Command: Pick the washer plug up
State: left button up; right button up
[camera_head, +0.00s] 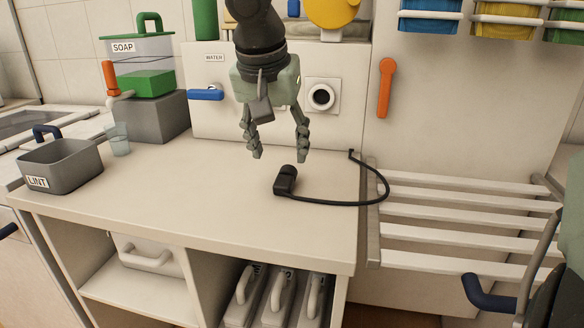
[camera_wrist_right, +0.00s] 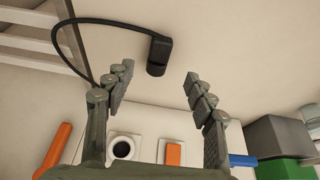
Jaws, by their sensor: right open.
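The washer plug (camera_head: 286,180) is a black plug lying on the light countertop, with a black cord (camera_head: 350,203) that loops right and back to the counter's right edge. My right gripper (camera_head: 278,156) is open and empty above the counter, pointing down, just above and behind the plug. In the right wrist view the plug (camera_wrist_right: 159,54) lies beyond the open fingertips (camera_wrist_right: 159,73), roughly between them and not touched. The cord curves to the left there, passing behind the left finger. My left gripper is not in view.
A round wall socket (camera_head: 322,96) and a blue lever (camera_head: 205,95) are on the panel behind. A grey LINT bin (camera_head: 62,167) and a clear cup (camera_head: 117,140) stand at left, a SOAP container (camera_head: 145,84) on a grey block. A slatted rack (camera_head: 450,222) is at right. The counter's middle is clear.

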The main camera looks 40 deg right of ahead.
aim_at(285, 176)
jog(key=shift+w+d+f, duration=0.1)
jog(key=shift+w+d, duration=0.05)
jog(key=x, duration=0.7)
jog(key=shift+d, duration=0.2)
jog(key=c, duration=1.3)
jog(key=shift+o, duration=0.2)
